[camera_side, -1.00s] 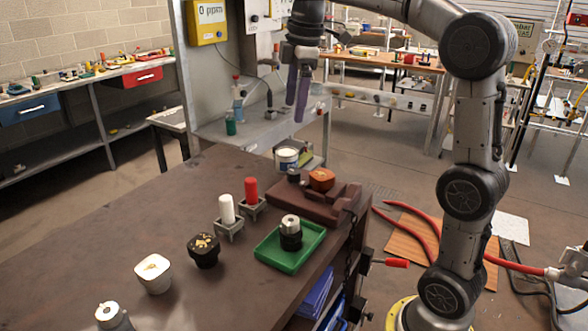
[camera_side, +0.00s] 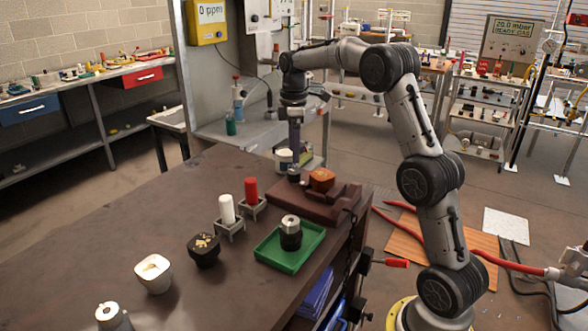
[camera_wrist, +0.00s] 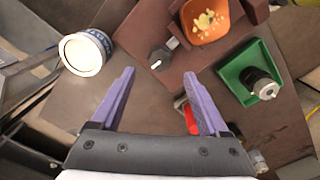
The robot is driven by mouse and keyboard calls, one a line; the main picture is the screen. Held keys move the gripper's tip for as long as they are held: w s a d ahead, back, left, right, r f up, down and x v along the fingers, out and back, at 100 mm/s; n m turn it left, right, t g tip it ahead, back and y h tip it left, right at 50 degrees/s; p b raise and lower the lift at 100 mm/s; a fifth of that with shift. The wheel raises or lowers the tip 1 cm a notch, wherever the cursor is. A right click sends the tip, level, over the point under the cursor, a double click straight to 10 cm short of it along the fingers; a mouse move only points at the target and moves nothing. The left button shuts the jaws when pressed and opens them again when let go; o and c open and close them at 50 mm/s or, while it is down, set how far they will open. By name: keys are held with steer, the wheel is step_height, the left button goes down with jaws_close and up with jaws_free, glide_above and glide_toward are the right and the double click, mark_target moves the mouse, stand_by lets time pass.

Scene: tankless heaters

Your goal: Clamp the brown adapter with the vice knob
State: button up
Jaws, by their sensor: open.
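The brown adapter (camera_side: 322,179), orange-brown with pale bits in its top, sits in the dark red-brown vice (camera_side: 311,207) at the table's far right. It also shows in the wrist view (camera_wrist: 205,19). The vice knob (camera_wrist: 163,56), dark with a light pointer, lies on the vice's left part, beside the adapter. In the side view the knob (camera_side: 293,176) shows just under my fingers. My gripper (camera_side: 295,168) points down above the knob. In the wrist view its purple fingers (camera_wrist: 160,74) are apart and empty, with the knob just beyond the tips.
A white tin (camera_side: 284,159) stands behind the vice. A green tray (camera_side: 268,256) with a black-and-silver part is in front. White (camera_side: 227,209) and red (camera_side: 251,190) cylinders stand in holders to the left. Black and white cups (camera_side: 153,274) stand nearer.

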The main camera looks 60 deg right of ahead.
mark_target(294, 171)
step_height(294, 171, down, 7)
steer(key=shift+r, duration=0.15)
jaws_close()
stand_by(0.5)
